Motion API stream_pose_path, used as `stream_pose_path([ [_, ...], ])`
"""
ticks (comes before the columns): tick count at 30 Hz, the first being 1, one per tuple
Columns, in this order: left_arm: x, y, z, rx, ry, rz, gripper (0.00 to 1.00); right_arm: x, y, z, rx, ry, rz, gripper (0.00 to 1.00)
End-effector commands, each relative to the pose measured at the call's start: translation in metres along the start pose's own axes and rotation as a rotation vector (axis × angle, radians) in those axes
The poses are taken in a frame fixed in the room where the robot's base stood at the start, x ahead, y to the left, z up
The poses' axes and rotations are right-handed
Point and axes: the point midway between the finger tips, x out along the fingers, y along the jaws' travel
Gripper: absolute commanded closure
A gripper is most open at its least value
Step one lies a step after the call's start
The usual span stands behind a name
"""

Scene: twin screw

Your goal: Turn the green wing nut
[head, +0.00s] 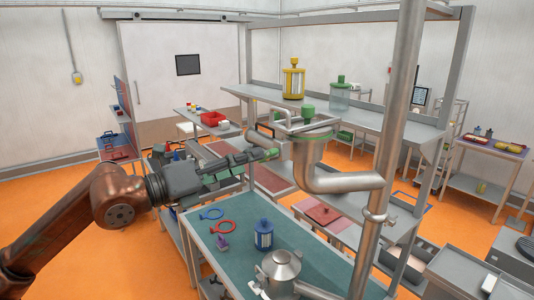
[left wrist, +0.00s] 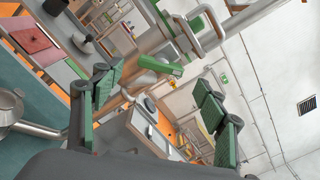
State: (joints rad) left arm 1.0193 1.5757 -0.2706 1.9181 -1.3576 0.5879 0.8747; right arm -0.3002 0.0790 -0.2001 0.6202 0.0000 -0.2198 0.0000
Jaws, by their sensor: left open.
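A green part (head: 308,112) sits on top of the steel pipe elbow, beside a looped metal handle; it looks like a wing nut, but its wings are not clear. My left gripper (head: 262,156) reaches in from the left, just left of the pipe and lower than that part. In the left wrist view my left gripper (left wrist: 162,112) is open, its green-padded fingers wide apart. A bright green rounded piece (left wrist: 160,66) lies ahead between the fingers, apart from them. I cannot tell which green piece is the wing nut. My right gripper is not in view.
The thick steel pipe (head: 345,180) bends beside my left gripper and joins a tall upright pipe. Below is a teal-topped table (head: 225,262) with a blue canister (head: 263,236), rings and a metal pot (head: 281,268). A yellow canister (head: 293,82) stands on the shelf behind.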

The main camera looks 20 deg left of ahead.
Motion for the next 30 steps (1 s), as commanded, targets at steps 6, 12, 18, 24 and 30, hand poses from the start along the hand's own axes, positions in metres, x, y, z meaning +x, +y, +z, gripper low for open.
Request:
stream_pose_path([
  [6, 0.035, -0.005, 0.003, 0.001, 0.003, -0.005, 0.33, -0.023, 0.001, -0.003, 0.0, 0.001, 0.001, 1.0],
  [12, 0.059, -0.003, 0.002, 0.002, 0.001, -0.003, 0.33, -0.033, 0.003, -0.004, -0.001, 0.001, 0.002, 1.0],
  [18, 0.065, -0.001, 0.0, 0.003, 0.001, -0.001, 0.33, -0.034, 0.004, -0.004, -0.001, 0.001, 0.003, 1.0],
  [24, 0.065, -0.001, 0.0, 0.003, 0.001, -0.001, 0.35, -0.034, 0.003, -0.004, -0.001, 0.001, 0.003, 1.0],
  [30, 0.065, -0.001, 0.0, 0.003, 0.001, -0.001, 0.48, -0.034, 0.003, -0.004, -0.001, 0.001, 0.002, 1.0],
])
